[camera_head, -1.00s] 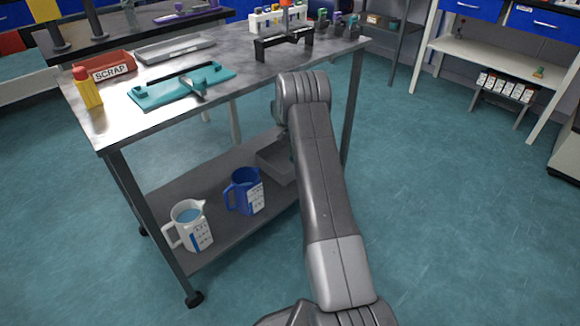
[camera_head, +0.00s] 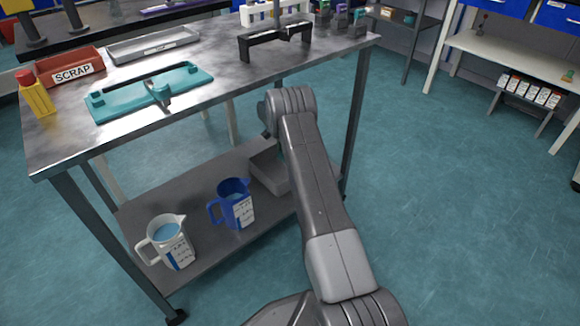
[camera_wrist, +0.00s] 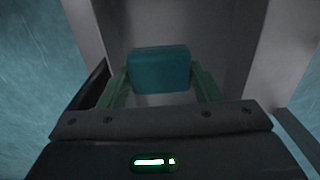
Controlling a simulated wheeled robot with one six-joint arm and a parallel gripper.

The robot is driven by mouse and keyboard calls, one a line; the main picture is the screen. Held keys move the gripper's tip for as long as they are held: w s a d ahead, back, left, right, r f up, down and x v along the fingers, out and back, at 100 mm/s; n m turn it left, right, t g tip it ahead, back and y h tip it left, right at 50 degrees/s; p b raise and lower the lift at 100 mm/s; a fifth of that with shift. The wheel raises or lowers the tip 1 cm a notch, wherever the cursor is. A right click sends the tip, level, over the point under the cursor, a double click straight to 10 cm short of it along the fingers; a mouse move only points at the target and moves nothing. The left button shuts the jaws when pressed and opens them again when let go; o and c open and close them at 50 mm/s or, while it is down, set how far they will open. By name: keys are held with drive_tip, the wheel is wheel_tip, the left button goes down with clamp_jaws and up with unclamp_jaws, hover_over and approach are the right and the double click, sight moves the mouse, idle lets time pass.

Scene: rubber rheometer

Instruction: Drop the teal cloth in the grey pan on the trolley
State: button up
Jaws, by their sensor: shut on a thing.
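The teal cloth (camera_wrist: 160,70) is a folded, rounded block between the two green fingers of my gripper (camera_wrist: 162,88) in the wrist view. The gripper is shut on it. In the head view my forearm hides the gripper and cloth. The grey pan (camera_head: 266,172) is on the lower shelf of the metal trolley (camera_head: 168,215), partly behind my arm. In the wrist view, a grey surface with paler sides lies beyond the cloth; it may be the pan, but I cannot tell how far below the cloth it is.
A white jug (camera_head: 168,243) and a blue jug (camera_head: 232,205) stand on the lower shelf left of the pan. The trolley top holds a teal board (camera_head: 120,103), a red scrap tray (camera_head: 85,72), a yellow bottle (camera_head: 38,97) and a black stand (camera_head: 275,42). Floor at right is clear.

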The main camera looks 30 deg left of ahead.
wheel_tip(320, 180, down, 9)
drive_tip(key=b, duration=0.3)
drive_tip(key=shift+s, duration=0.1)
drive_tip(key=shift+f, duration=0.1)
drive_tip(key=shift+f, duration=0.15)
drive_tip(key=o, duration=0.9)
drive_tip(key=shift+o, duration=0.2)
wheel_tip(320, 180, up, 12)
drive_tip(key=p, duration=0.4)
drive_tip(key=shift+r, duration=0.2)
drive_tip(key=shift+f, duration=0.1)
drive_tip(key=shift+f+b, duration=1.35)
drive_tip(key=shift+f, duration=2.6)
